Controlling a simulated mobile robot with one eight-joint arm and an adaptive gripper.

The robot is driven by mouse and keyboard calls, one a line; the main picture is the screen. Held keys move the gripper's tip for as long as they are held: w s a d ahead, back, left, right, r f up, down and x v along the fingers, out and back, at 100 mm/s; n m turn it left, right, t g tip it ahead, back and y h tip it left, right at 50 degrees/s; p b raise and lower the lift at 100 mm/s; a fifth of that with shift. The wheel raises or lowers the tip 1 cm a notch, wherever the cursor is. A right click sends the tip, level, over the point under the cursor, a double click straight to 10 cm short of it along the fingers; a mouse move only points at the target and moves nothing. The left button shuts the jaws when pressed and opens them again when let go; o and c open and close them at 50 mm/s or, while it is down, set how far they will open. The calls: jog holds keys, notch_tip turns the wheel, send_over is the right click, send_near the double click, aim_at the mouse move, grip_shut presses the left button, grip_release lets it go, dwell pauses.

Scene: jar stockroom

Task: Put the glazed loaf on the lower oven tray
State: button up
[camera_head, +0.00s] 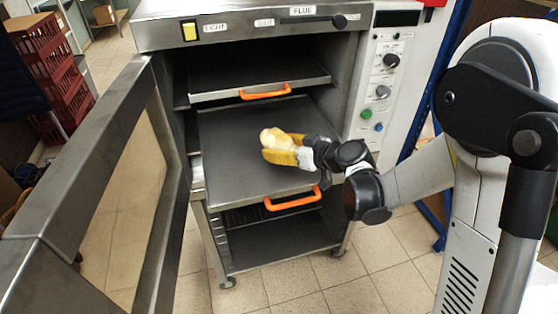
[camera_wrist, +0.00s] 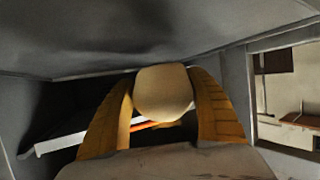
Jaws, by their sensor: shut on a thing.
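The pale, rounded loaf (camera_head: 270,136) is between the yellow fingers of my gripper (camera_head: 281,147), over the middle of the lower oven tray (camera_head: 233,178). The wrist view shows the loaf (camera_wrist: 163,92) clasped between both fingers. The lower tray is dark, flat and pulled far out, with an orange handle (camera_head: 293,201) on its front edge. No other item shows on it. I cannot tell whether the loaf touches the tray.
The upper tray (camera_head: 228,86) sits inside the oven above, with its own orange handle (camera_head: 265,92). The oven door (camera_head: 95,185) stands open at the left. The control panel (camera_head: 385,90) is right of the opening. Red crates (camera_head: 50,65) stand far left.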

jog(key=shift+f+b, duration=0.9)
jog(key=shift+f, duration=1.05)
jog(key=shift+f, duration=0.2)
jog(key=o, duration=1.4)
jog(key=shift+r, duration=0.1)
